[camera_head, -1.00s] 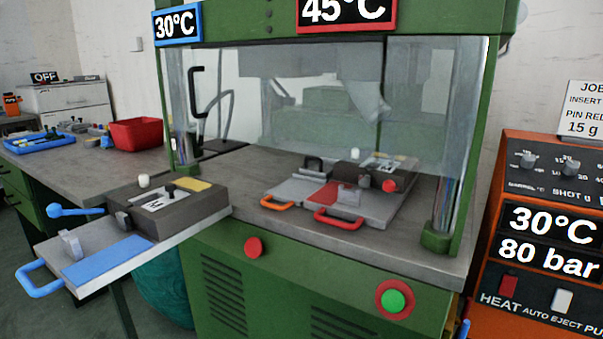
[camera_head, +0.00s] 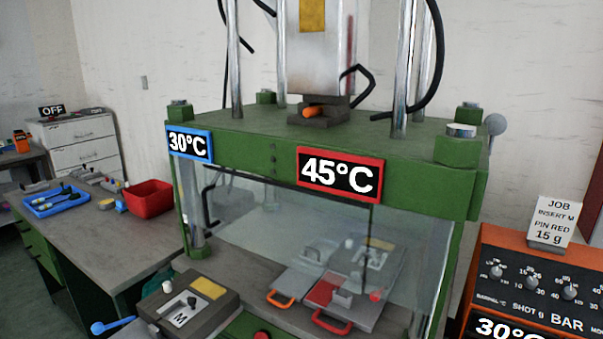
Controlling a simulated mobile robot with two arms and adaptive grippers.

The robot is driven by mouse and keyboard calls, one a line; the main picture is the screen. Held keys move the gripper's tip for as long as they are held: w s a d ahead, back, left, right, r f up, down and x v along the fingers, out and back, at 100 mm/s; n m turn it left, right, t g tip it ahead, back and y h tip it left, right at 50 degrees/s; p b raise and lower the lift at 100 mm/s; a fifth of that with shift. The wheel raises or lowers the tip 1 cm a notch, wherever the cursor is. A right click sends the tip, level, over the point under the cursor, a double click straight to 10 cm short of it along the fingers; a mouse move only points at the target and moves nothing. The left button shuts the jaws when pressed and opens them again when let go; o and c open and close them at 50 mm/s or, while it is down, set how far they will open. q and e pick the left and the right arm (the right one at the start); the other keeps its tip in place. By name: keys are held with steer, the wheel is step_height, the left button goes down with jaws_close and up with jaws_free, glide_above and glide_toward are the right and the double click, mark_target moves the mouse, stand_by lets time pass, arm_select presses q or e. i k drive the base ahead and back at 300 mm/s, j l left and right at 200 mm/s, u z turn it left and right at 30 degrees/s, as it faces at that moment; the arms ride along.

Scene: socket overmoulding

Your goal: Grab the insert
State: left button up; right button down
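The job card (camera_head: 556,222) on the right reads "INSERT M, PIN RED, 15 g". I cannot tell for sure which part is the insert. A blue tray (camera_head: 42,214) on the left bench holds several small dark and light parts, too small to identify. More small parts lie beside and behind it. A dark mould block (camera_head: 212,312) with a plate marked M (camera_head: 181,319), a yellow patch and a white knob sits at the bottom, left of centre. Neither gripper is in view.
A green press (camera_head: 250,148) with 30°C and 45°C signs and a clear guard fills the centre. Behind the guard are plates with orange and red handles (camera_head: 331,322). A red bin (camera_head: 150,204) stands right of the blue tray. An orange control unit (camera_head: 528,243) is at right.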

mark_target(185, 307)
steer(key=z, duration=1.05)
steer(key=u, duration=1.85)
